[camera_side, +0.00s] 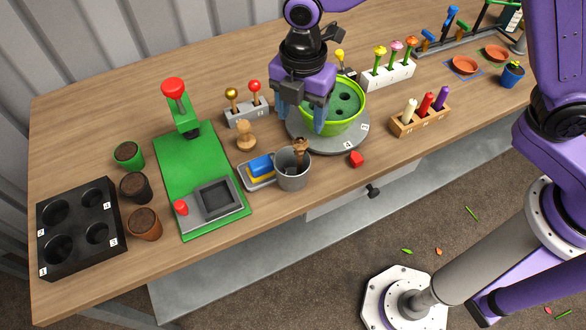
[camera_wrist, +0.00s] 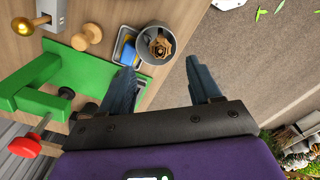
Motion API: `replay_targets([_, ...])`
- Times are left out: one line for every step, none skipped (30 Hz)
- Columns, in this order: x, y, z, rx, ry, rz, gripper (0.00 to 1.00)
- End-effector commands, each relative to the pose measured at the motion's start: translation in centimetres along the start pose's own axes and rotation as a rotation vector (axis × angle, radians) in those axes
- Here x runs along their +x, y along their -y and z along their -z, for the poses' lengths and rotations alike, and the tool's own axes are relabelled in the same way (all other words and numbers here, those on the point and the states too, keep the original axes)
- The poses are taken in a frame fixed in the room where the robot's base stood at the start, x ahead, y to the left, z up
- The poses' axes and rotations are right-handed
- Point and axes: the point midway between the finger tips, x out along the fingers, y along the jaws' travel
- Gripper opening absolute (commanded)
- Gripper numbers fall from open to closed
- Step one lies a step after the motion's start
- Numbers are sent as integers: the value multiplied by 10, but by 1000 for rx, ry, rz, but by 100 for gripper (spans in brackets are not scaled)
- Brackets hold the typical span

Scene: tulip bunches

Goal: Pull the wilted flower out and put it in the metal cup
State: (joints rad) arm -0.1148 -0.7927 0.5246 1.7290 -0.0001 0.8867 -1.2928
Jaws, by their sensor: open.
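The grey metal cup (camera_side: 292,180) stands near the front edge of the table. A brown, wilted-looking flower (camera_side: 299,146) stands in it, its head at about the rim. In the wrist view the cup (camera_wrist: 145,56) and the brown flower head (camera_wrist: 161,44) show just beyond my fingertips. My gripper (camera_side: 301,120) is open, with nothing visible between its fingers. It hangs behind the cup, at the left side of a green bowl (camera_side: 357,112) with dark holes in its top, and hides part of that bowl.
The bowl sits on a grey numbered turntable (camera_side: 352,143). A small tray (camera_side: 257,184) with blue and yellow pieces lies left of the cup, a wooden pawn-shaped piece (camera_side: 245,136) behind it.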

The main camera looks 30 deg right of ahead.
Motion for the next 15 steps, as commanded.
replay_targets([-13,-1,0,1,-2,-6,63])
replay_targets([-19,-1,0,1,-1,-4,63])
replay_targets([-28,-1,0,0,-1,-5,63])
replay_targets([-34,-1,0,0,-2,-6,63])
replay_targets([-40,-1,0,0,-1,-5,63])
replay_targets([-49,-1,0,0,-1,-5,63])
replay_targets([-55,-1,0,0,-1,-5,63])
replay_targets([-61,-1,0,1,-1,-5,63])
replay_targets([-69,-1,0,1,-1,-4,63])
replay_targets([-75,-1,0,1,-1,-4,63])
replay_targets([-81,-1,0,1,-1,-4,63])
replay_targets([-88,0,0,0,-1,-3,63])
replay_targets([-92,0,0,1,-1,-4,63])
replay_targets([-96,0,0,1,0,-2,63])
replay_targets([-102,-1,0,1,-1,-2,63])
